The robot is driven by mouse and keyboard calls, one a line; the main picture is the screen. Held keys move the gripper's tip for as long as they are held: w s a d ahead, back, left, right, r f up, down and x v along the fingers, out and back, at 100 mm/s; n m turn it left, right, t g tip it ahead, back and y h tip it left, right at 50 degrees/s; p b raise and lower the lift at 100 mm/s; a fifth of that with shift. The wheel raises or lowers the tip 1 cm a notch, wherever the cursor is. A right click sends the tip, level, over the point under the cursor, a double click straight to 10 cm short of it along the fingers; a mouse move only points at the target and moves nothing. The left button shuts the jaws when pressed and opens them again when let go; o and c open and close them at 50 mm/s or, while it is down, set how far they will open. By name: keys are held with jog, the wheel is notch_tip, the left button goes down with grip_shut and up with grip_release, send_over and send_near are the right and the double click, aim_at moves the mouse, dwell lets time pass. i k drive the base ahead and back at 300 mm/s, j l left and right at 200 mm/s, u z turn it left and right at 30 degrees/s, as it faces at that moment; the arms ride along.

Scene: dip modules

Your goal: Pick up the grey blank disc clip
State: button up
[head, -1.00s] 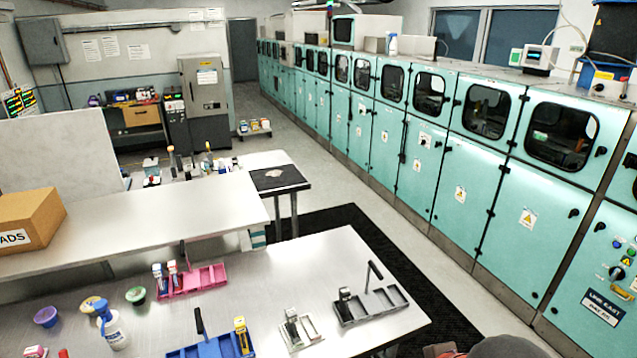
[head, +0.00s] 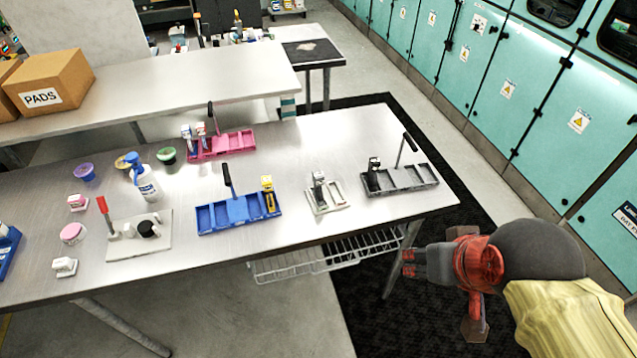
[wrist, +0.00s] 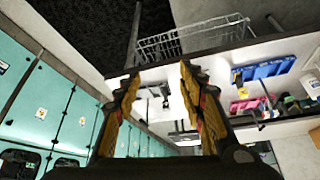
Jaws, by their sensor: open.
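Two clips could be the grey blank disc clip, and I cannot tell which. One is a grey clip (head: 318,183) standing in a small pale tray (head: 338,203) at the table's middle right. The other is a dark clip with a light top (head: 374,172) at the left end of a dark grey tray (head: 428,181). My gripper (wrist: 159,73) is open and empty in the wrist view, its yellow-black fingers spread apart. In the head view my arm is at the lower right, off the table's front edge and apart from both clips.
A blue tray (head: 207,219) with a yellow clip (head: 269,191) stands left of the pale tray. A pink tray (head: 238,143) is behind. A tall black handle (head: 407,144) rises from the dark tray. A wire shelf (head: 300,265) hangs under the table's front edge.

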aim_at(317, 177)
jog(key=j+z, duration=0.35)
jog(key=k+j+z, duration=0.1)
jog(key=j+z, duration=0.3)
jog(key=k+j+z, duration=0.15)
jog(key=j+z, duration=0.2)
